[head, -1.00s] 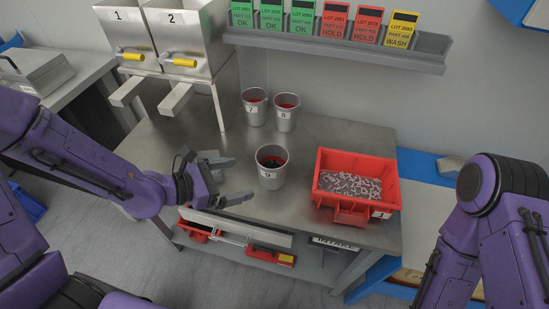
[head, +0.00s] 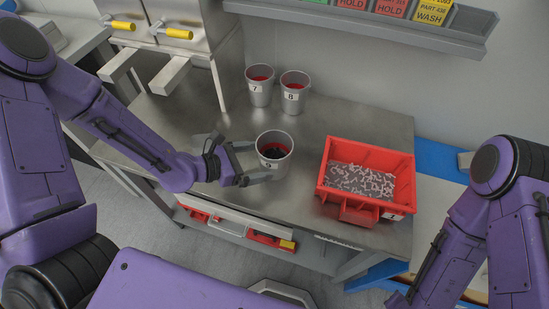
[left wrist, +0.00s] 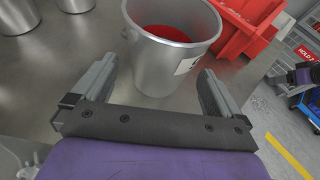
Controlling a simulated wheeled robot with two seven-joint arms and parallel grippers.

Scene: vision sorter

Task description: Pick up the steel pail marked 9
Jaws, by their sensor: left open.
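The steel pail marked 9 (head: 274,152) stands upright on the steel table, with a red inside and dark contents in the head view. In the left wrist view the pail (left wrist: 165,65) is straight ahead, its label turned to the right. My left gripper (head: 256,162) is open, its fingers pointing at the pail from the left. In the wrist view the two fingers (left wrist: 155,85) lie on either side of the pail's lower near part, apart from its wall. My right arm is at the right edge of the head view, and its gripper is out of frame.
Pails marked 7 (head: 259,88) and 8 (head: 293,95) stand behind on the table (head: 222,118). A red bin (head: 368,151) of small grey-pink parts is to the right. A hopper stand with chutes (head: 170,75) is at the back left.

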